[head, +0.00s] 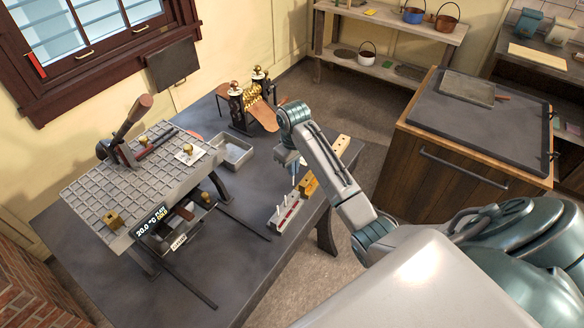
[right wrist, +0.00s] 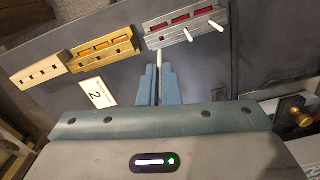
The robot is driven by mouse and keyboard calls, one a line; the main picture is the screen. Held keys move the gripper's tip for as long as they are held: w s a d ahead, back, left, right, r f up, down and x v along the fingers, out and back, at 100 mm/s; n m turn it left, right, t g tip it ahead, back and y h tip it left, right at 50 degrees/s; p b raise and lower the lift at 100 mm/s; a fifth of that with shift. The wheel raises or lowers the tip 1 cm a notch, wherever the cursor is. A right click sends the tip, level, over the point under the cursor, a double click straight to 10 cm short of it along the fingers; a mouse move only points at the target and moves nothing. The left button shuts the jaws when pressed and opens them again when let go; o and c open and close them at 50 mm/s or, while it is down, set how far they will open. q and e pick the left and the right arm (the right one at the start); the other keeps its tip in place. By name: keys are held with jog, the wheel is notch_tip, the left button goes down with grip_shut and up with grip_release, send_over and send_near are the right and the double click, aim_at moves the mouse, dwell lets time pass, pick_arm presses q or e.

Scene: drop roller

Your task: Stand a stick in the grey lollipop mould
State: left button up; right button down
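The grey lollipop mould (head: 287,215) lies near the right edge of the dark table; it also shows at the top of the right wrist view (right wrist: 178,32). It has red-filled slots, and two white sticks (right wrist: 189,30) stand in its middle and right-hand holes in that view. My right gripper (head: 294,175) points down over the mould's far end. In the right wrist view its blue fingers (right wrist: 160,78) are closed around a white stick (right wrist: 159,57). The stick's far end is close to the mould's left end; I cannot tell whether it is in a hole. My left gripper is out of view.
A yellow mould (head: 308,185) and a pale wooden mould (head: 341,146) lie beside the grey one. A card marked 2 (right wrist: 98,93) lies nearby. A grey tray (head: 236,154) and a gridded press (head: 90,190) stand to the left.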

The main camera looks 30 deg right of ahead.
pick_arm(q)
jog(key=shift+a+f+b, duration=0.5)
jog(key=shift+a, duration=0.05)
pick_arm(e)
jog(key=shift+a+f, duration=0.2)
jog(key=shift+f, duration=2.15)
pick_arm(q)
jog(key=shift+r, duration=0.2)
pick_arm(e)
jog(key=shift+r, duration=0.1)
pick_arm(q)
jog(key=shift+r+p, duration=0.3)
jog(key=shift+p, duration=0.2)
